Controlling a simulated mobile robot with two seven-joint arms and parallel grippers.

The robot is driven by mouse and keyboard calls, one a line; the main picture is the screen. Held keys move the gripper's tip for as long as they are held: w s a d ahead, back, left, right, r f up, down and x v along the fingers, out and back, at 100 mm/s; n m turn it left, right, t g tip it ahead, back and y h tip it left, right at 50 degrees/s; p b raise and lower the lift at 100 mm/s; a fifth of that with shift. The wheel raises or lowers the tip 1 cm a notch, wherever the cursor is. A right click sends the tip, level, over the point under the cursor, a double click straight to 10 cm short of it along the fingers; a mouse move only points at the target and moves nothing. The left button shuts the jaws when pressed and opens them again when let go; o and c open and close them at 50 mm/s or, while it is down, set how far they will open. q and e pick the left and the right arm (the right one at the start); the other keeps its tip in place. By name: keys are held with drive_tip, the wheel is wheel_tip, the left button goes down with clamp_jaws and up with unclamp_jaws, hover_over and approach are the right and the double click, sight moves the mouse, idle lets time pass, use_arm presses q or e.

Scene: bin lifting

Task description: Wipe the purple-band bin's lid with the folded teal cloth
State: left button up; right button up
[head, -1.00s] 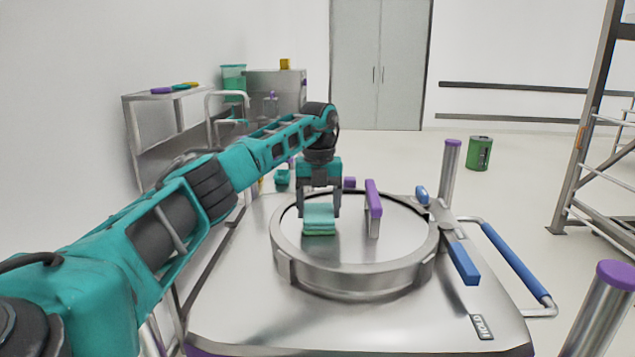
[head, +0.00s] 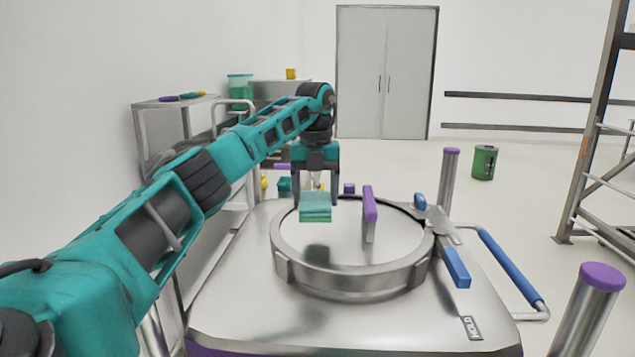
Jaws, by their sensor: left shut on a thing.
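The folded teal cloth (head: 315,210) is held in my left gripper (head: 316,198), which is shut on it and points down. The cloth hangs above the left part of the round steel lid (head: 350,268), apart from it. A dark reflection or shadow of it shows on the lid below. The lid has an upright purple handle (head: 370,214) to the right of the cloth. It sits on top of the steel purple-band bin (head: 260,330), whose purple band shows at the lower left. My right gripper is out of view.
A blue clamp lever (head: 456,267) and a blue side handle (head: 512,268) stand right of the lid. Purple-capped posts (head: 449,190) rise at the bin's corners. Shelving stands at the back left, a green can (head: 484,162) on the floor. The floor at right is mostly clear.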

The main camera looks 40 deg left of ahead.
use_arm(q)
drive_tip(key=shift+r, duration=1.1)
